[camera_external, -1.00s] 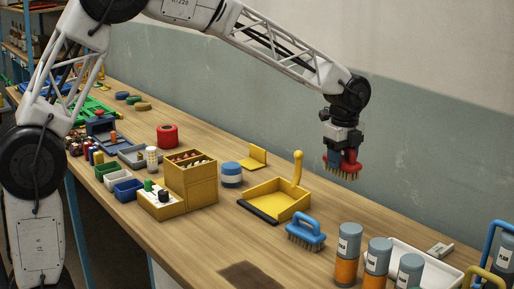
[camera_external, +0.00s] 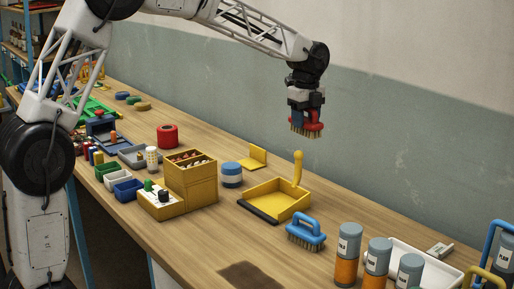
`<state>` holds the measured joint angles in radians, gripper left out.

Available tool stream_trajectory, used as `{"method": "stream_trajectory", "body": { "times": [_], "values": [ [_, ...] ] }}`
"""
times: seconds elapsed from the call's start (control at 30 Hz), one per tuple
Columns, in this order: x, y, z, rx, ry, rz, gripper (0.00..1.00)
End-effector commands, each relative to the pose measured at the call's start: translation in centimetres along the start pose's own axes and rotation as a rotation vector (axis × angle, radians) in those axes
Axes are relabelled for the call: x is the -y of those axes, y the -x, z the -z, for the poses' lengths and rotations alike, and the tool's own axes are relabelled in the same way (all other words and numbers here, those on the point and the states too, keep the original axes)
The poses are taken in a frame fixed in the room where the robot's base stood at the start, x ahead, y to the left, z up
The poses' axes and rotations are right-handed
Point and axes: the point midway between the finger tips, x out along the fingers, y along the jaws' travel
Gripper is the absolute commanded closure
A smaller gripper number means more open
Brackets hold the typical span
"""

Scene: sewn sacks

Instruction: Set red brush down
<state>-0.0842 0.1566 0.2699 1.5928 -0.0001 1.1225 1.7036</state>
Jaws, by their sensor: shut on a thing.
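A red brush (camera_external: 314,126) with tan bristles hangs bristles-down in my gripper (camera_external: 305,112). My gripper is shut on it and holds it high above the table, above and behind the yellow dustpan (camera_external: 262,206). The fingers hide part of the brush's handle. A blue brush (camera_external: 305,232) stands on its bristles on the wooden table (camera_external: 340,209), just right of the dustpan and apart from the red one.
Several grey-and-orange cylinders (camera_external: 347,250) and a white tray (camera_external: 415,259) stand at the right. A blue-and-white round container (camera_external: 231,175) and a yellow box (camera_external: 191,182) are left of the dustpan. Bare wood shows behind the blue brush.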

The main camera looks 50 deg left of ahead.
Motion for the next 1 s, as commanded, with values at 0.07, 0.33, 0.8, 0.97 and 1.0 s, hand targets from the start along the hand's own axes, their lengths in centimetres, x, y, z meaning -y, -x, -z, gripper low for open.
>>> {"method": "stream_trajectory", "body": {
  "times": [0.07, 0.33, 0.8, 0.97, 1.0],
  "values": [
    [0.1, 0.1, -2.6, 0.000, 0.008, 0.001, 0.76],
    [-0.2, 0.1, -10.4, 0.000, 0.017, 0.000, 0.76],
    [-2.6, 0.0, -24.2, 0.000, 0.031, 0.000, 0.76],
    [-4.0, 0.0, -28.8, 0.000, 0.037, 0.001, 0.76],
    [-4.4, 0.0, -29.9, 0.000, 0.037, 0.001, 0.76]
  ]
}}
